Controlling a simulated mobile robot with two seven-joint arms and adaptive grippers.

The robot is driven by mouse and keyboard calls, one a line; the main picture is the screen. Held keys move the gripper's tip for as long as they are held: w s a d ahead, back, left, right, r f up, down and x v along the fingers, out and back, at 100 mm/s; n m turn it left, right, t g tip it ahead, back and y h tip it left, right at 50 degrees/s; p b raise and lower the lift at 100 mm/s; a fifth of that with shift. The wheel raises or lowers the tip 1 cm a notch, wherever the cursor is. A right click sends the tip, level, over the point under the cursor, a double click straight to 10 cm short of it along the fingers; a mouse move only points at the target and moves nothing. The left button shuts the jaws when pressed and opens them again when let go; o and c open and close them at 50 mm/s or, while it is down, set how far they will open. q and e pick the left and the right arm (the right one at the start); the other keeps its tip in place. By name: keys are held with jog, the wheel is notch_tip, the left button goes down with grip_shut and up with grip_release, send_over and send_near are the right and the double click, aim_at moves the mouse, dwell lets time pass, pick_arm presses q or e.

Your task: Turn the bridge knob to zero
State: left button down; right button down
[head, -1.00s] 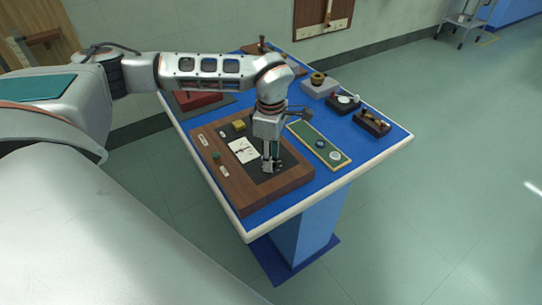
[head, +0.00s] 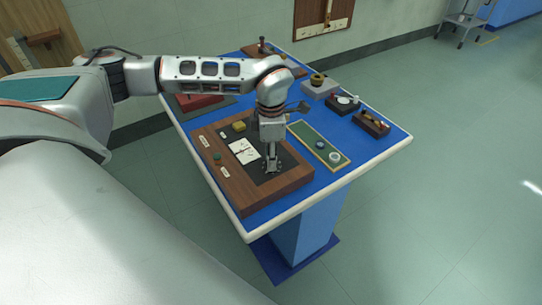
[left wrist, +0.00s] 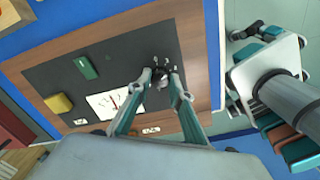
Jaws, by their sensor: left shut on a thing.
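The bridge is a wooden board (head: 232,188) with a dark panel, lying on the blue table; the board also fills much of the left wrist view (left wrist: 190,45). My left gripper (head: 271,167) points down at the panel's near right part. In the left wrist view its two fingers (left wrist: 162,77) are closed around a small dark knob (left wrist: 163,70). The fingers hide much of the knob, so I cannot read its setting. A white dial card with dark marks (head: 243,150) lies left of the gripper and also shows in the wrist view (left wrist: 110,104). My right gripper is out of view.
A yellow block (head: 239,125) sits at the panel's back. A green tray with small round pieces (head: 318,145) lies right of the board. Several small instruments, including a dark block (head: 371,124), stand at the table's far right. Floor right of the table is clear.

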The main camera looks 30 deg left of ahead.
pick_arm(q)
jog(key=n, duration=0.5)
jog(key=shift+d+n, duration=0.1)
jog(key=shift+n, duration=0.2)
jog(key=n, duration=0.3)
jog(key=shift+n, duration=1.7)
jog(key=c, duration=1.8)
grip_release()
notch_tip(320, 180, up, 12)
